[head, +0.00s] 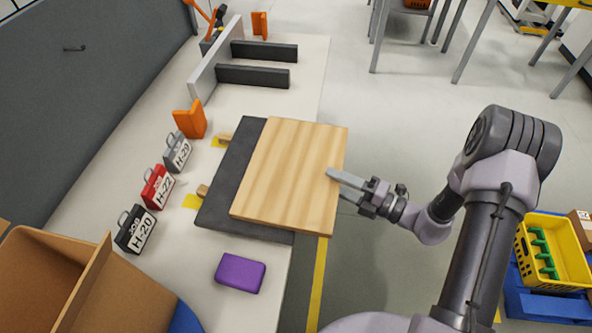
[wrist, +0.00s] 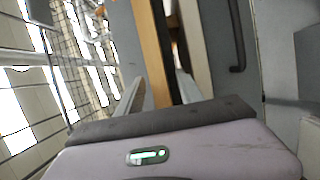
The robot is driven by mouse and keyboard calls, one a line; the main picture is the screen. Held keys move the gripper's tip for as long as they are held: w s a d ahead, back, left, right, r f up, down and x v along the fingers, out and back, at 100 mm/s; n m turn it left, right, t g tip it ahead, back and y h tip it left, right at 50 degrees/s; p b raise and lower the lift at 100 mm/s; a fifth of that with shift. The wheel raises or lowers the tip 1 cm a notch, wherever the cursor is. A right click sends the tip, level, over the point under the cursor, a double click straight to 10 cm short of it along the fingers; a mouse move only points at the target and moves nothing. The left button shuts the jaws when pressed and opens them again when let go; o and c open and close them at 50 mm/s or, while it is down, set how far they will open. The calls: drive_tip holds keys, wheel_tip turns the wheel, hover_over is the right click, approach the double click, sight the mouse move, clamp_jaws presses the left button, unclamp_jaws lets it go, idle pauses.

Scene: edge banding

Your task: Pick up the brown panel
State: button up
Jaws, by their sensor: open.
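The brown panel (head: 290,175) is a light wood-grained board lying flat on a dark grey slab (head: 222,195), its right edge reaching past the table's edge. My gripper (head: 338,184) is open and empty at that right edge. Its upper finger overlaps the edge in the head view; the lower finger's tip is partly hidden, so contact cannot be told. In the wrist view the panel's edge (wrist: 152,55) shows as an orange-brown strip ahead, between the directions of the two fingers (wrist: 160,95).
A purple block (head: 240,273) lies in front of the slab. Black, red and grey tagged weights (head: 158,187) and an orange bracket (head: 190,121) stand on the left. A cardboard box (head: 60,285) is at the front left. Dark rails (head: 254,76) lie behind.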

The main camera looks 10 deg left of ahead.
sight(322, 172)
drive_tip(key=b+x, duration=0.1)
drive_tip(key=x, duration=0.3)
drive_tip(key=shift+w+a+f, duration=0.1)
drive_tip(key=shift+w, duration=0.05)
clamp_jaws()
idle(1.1)
